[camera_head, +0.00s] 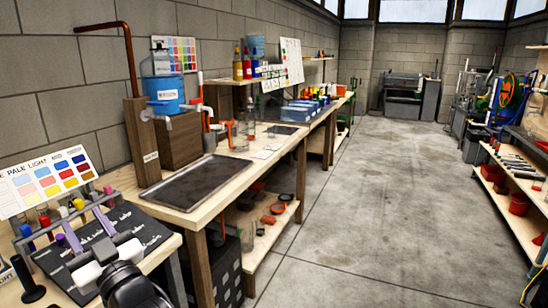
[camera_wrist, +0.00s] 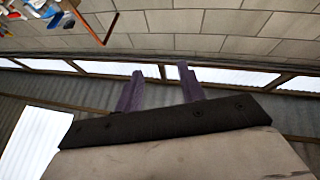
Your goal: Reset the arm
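My gripper (camera_head: 78,222) is at the lower left of the head view, in front of the near bench end. Its two purple fingers stand apart with nothing between them. The wrist view also shows my gripper (camera_wrist: 160,72) with its fingers spread and empty. Beyond them are the block wall (camera_wrist: 215,22) and a band of bright windows (camera_wrist: 215,72); this view looks upside down. My white and black wrist parts show behind the fingers in the head view.
Shelves (camera_head: 515,205) stand at right. The concrete floor (camera_head: 370,225) between is clear.

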